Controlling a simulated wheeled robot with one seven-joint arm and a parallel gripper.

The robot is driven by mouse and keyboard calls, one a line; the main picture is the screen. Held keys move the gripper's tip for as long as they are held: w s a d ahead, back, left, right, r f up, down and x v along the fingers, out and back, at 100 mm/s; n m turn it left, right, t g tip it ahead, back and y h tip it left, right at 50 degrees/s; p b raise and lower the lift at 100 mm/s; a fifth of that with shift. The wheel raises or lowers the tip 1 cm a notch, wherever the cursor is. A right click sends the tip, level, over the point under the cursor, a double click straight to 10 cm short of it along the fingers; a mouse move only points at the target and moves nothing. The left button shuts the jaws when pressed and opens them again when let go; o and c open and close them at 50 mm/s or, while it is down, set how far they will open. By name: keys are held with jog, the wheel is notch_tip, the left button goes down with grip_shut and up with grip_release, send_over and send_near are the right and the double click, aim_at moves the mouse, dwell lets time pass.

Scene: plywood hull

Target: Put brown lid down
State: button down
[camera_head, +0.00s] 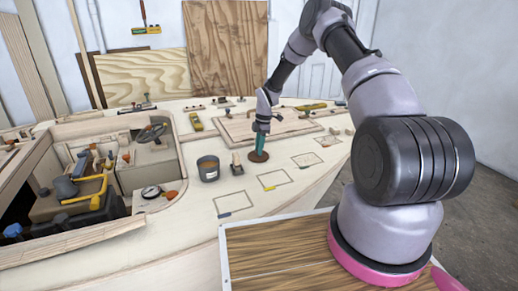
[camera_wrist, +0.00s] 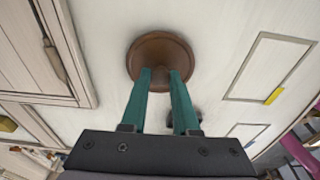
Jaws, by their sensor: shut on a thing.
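The brown lid (camera_wrist: 160,50) is a round brown disc, seen in the wrist view at the tips of my gripper (camera_wrist: 161,75). My gripper's green fingers are close together over the lid's middle, shut on a part of it that the fingers mostly hide. In the head view the brown lid (camera_head: 258,157) shows low at the pale deck, under my gripper (camera_head: 260,150). I cannot tell whether its underside touches the deck.
A dark grey pot (camera_head: 208,169) and a small wooden-handled tool (camera_head: 237,166) stand left of the lid. Outlined rectangles (camera_head: 273,180) mark the deck in front and to the right. A raised hatch panel (camera_head: 270,125) lies behind. An open cockpit (camera_head: 90,185) with tools is at left.

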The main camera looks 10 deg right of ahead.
jog(key=c, duration=0.7)
grip_release()
jog(key=shift+f, duration=0.15)
jog(key=shift+o, duration=0.2)
